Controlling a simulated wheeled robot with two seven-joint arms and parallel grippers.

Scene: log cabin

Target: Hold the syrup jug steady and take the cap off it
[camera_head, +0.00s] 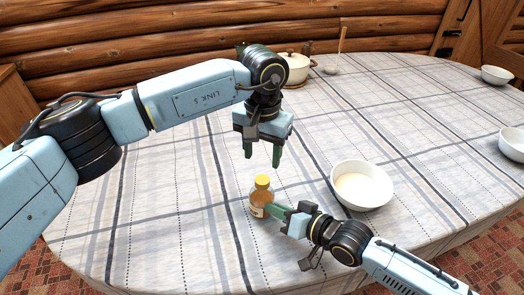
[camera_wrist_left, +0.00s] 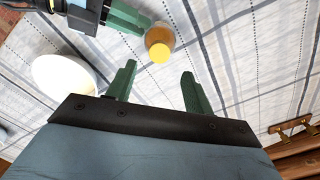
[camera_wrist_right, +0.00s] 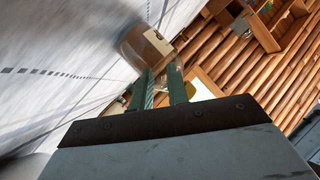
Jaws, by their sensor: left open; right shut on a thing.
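The syrup jug (camera_head: 261,200) is a small amber bottle with a pale label, standing upright on the table. Its yellow cap (camera_head: 262,181) is on top; the cap also shows in the left wrist view (camera_wrist_left: 159,53). My right gripper (camera_head: 277,210) is shut on the jug's body from the right. The jug (camera_wrist_right: 148,45) fills the space at its fingertips in the right wrist view. My left gripper (camera_head: 262,155) is open and empty, pointing down above and behind the jug, with its fingertips apart from the cap.
A white bowl (camera_head: 361,185) with pale contents stands close to the right of the jug. A lidded pot (camera_head: 293,68) stands at the back, with a spoon rest (camera_head: 330,69) beside it. More bowls (camera_head: 496,75) stand at the right edge. The checked cloth left of the jug is clear.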

